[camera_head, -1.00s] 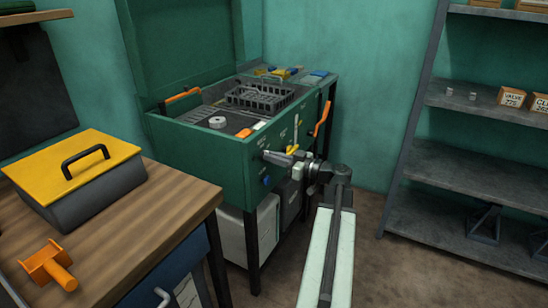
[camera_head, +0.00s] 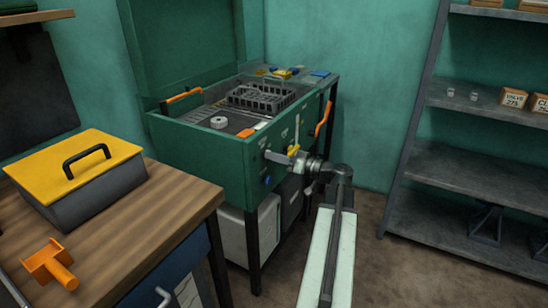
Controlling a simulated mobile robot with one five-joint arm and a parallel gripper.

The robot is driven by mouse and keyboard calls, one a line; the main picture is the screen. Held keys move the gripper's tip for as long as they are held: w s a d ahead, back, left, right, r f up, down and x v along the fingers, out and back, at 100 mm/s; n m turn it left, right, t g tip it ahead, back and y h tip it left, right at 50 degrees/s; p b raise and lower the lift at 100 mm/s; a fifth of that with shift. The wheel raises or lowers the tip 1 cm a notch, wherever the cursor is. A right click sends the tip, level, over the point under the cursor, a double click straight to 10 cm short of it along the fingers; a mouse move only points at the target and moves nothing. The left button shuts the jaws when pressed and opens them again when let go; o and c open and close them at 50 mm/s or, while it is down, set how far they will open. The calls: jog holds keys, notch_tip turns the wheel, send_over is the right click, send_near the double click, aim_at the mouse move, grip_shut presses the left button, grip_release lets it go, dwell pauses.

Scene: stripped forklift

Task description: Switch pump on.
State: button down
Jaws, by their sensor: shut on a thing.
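The green parts washer (camera_head: 198,160) stands at the middle with its lid raised. Its front panel carries small controls: a blue knob (camera_head: 266,181), a yellow handle (camera_head: 294,149) and an orange lever (camera_head: 325,117). Which one is the pump switch I cannot read from the tiny labels. My gripper (camera_head: 271,155) reaches from the right to the front panel, above the blue knob. Its jaws are shut at a small control on the panel; the jaws hide that control.
A wooden bench (camera_head: 150,205) at left holds a yellow-lidded box (camera_head: 80,165) and an orange part (camera_head: 50,264). A basket (camera_head: 262,95) and a grey ring (camera_head: 218,122) sit inside the washer. Grey shelving (camera_head: 470,170) stands at right. Floor shows between washer and shelving.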

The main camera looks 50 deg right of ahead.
jog(key=shift+d+f+m, duration=0.1)
jog(key=shift+d+m, duration=0.05)
jog(key=shift+m, duration=3.95)
jog(key=c, duration=1.5)
grip_release()
jog(key=shift+w, duration=0.1)
jog(key=v, duration=0.8)
